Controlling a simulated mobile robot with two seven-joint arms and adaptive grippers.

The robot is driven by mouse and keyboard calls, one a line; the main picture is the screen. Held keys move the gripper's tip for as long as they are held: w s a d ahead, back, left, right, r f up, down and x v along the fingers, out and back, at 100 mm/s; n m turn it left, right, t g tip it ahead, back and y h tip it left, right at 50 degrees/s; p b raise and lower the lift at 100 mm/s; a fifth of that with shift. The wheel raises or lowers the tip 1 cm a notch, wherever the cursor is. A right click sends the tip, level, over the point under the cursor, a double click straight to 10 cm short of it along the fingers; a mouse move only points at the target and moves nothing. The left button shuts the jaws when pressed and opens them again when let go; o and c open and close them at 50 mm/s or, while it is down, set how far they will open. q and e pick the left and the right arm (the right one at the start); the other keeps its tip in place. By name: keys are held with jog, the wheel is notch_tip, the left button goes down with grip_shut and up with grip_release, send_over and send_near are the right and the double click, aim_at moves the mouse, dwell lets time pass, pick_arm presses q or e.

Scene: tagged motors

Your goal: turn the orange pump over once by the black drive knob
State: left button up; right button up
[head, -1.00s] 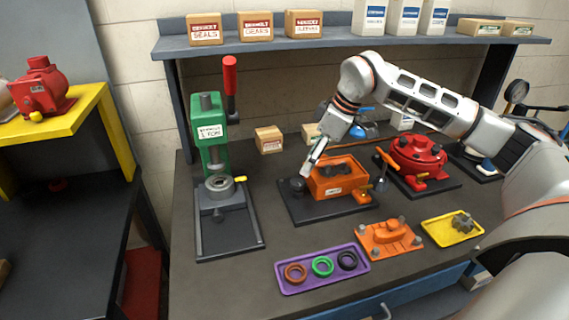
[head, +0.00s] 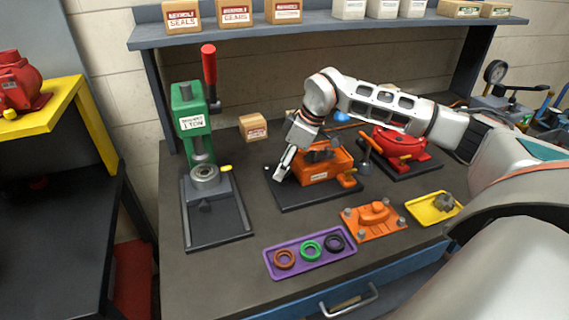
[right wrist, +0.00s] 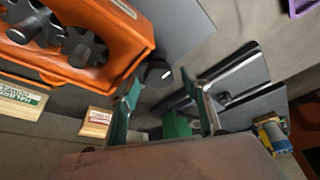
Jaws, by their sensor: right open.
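The orange pump (head: 325,168) sits on a dark base plate on the bench, its top open. In the right wrist view the pump body (right wrist: 130,35) fills the upper left, with dark gears inside. The black drive knob (right wrist: 158,72) sticks out from the pump's end, close to one fingertip. In the head view my gripper hides most or all of the knob. My right gripper (head: 283,170) is at the pump's left end. In the right wrist view its fingers (right wrist: 167,88) are spread, with nothing between them. My left gripper is not in view.
A green press (head: 190,120) stands left of the pump, a red pump (head: 395,142) to its right. In front lie a purple tray (head: 292,270) with rings, an orange cover (head: 374,220) and a yellow tray (head: 420,214). A shelf (head: 300,25) with boxes runs above.

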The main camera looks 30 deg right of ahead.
jog(key=c, duration=1.1)
jog(key=shift+n, duration=0.4)
